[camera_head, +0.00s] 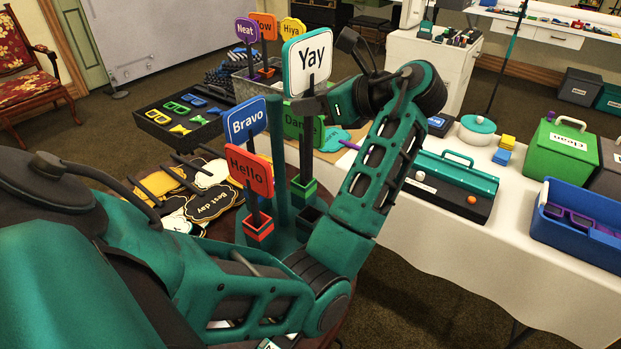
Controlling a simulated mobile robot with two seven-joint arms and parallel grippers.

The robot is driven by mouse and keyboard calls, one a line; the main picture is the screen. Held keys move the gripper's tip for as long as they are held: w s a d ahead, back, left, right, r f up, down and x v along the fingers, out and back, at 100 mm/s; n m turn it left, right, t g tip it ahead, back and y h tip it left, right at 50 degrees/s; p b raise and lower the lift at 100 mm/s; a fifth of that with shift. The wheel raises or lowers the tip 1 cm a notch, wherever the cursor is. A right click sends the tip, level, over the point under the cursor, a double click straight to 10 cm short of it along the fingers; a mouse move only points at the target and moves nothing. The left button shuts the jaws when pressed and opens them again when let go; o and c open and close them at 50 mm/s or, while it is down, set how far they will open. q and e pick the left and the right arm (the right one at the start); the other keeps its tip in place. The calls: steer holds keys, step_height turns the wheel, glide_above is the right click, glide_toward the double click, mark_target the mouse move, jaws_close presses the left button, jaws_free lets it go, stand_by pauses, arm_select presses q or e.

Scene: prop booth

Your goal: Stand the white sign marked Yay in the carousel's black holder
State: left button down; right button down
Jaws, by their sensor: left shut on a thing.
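The white sign marked Yay (307,57), with a teal border and a dark stick, is upright in the air above the carousel. My left gripper (311,103) is shut on its stick, just below the board. The carousel (282,180) has a teal post and several square holders. The black holder (309,217) is at its right front, beside my forearm and below the sign; it looks empty. The red Hello sign (249,172), blue Bravo sign (246,121) and green Dance sign (298,124) stand in other holders. My right gripper is out of view.
A bin of signs, including Neat (246,31) and Hiya (292,31), stands behind. Loose signs such as Best day (211,203) lie left of the carousel. A white-clothed table (432,227) with a teal toolbox (452,184) and green box (561,150) is at right.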

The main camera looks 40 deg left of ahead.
mark_target(310, 181)
arm_select(q)
step_height(310, 181, down, 13)
steer(key=shift+r+b, duration=0.1)
steer(key=shift+b, duration=0.7)
steer(key=shift+s+d+f, duration=0.1)
steer(key=shift+f, duration=0.4)
step_height(310, 181, down, 5)
steer(key=shift+r+b, duration=0.15)
steer(key=shift+b, duration=0.35)
steer(key=c, duration=1)
jaws_free()
steer(key=shift+r, duration=0.3)
steer(key=v, duration=1.2)
steer(key=shift+p, duration=0.4)
